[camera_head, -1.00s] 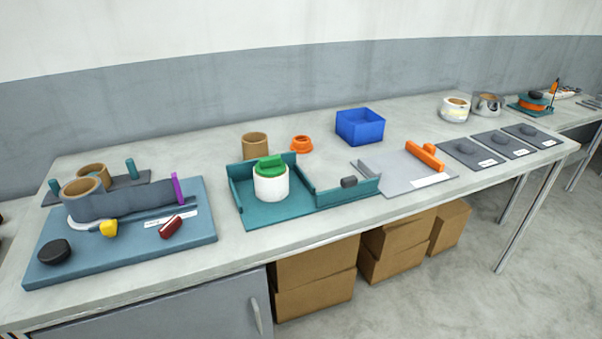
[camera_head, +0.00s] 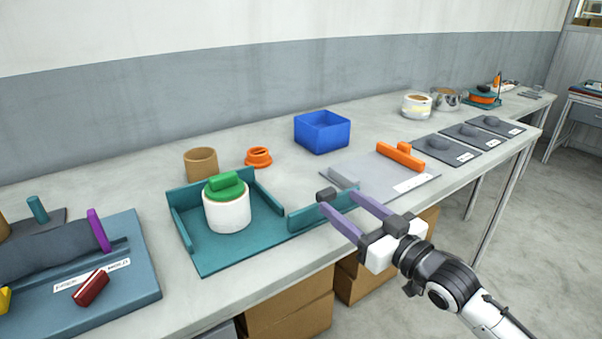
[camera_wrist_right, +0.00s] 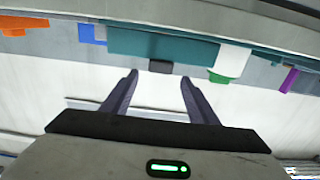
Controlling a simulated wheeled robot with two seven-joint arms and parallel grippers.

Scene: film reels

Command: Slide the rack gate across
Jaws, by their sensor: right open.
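The teal rack (camera_head: 206,256) stands near the bench's front edge, with a white canister (camera_head: 228,212) with a green lid (camera_head: 225,187) inside. Its low teal gate (camera_head: 303,217) stands off to the right of the rack's front opening and bears a dark knob (camera_head: 326,195). My right gripper (camera_head: 338,200) is open, its two purple fingers reaching in from the front right close to the knob. In the right wrist view, the knob (camera_wrist_right: 160,67) shows just beyond and between the fingertips (camera_wrist_right: 159,79), apparently not held. My left gripper is not in view.
A grey plate with an orange bar (camera_head: 400,156) lies right of the gate, and a blue bin (camera_head: 322,132) behind. A brown cup (camera_head: 201,165) and an orange ring (camera_head: 258,157) stand behind the rack. A blue board (camera_head: 140,280) lies left.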

